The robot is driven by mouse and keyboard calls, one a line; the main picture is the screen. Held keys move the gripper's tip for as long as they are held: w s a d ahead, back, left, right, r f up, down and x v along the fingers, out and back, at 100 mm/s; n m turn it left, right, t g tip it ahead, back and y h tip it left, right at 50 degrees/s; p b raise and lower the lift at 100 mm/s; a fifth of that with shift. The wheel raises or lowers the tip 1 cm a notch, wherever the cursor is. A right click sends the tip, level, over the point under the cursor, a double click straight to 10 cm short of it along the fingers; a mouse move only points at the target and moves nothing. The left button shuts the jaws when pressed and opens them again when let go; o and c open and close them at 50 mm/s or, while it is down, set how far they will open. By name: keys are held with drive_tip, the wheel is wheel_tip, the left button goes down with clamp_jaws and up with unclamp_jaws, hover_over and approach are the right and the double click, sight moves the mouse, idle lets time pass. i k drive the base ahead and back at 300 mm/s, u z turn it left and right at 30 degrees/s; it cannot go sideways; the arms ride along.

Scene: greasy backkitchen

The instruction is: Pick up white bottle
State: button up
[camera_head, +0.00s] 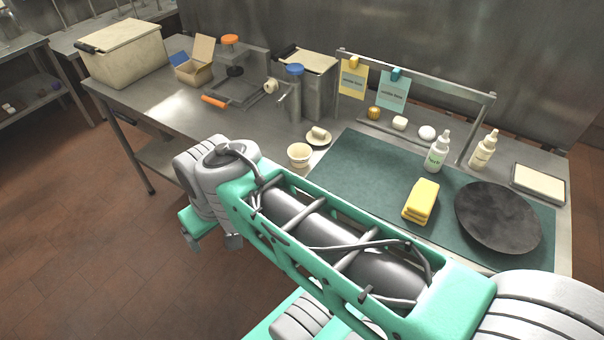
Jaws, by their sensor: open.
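A white bottle (437,157) with a pointed nozzle and green lettering stands upright at the back edge of the dark green mat (350,165). A similar cream-coloured bottle (483,152) with dark lettering stands upright to its right. My gripper (212,241) shows only in part at the left, beyond the near edge of the table, far from both bottles. Its fingertips look apart, with nothing seen between them. My arm hides the near edge of the mat.
A yellow sponge stack (421,201) and a dark round plate (498,218) lie in front of the bottles. A metal rail (415,82) with hanging notes stands behind. A cup (299,155) and a blue-lidded container (294,97) stand left of the mat.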

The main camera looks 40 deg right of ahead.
sight(436, 157)
drive_tip(key=z, duration=2.35)
drive_tip(key=k, duration=0.4)
drive_tip(key=z, duration=0.65)
drive_tip(key=i, duration=0.65)
drive_tip(key=z, duration=0.05)
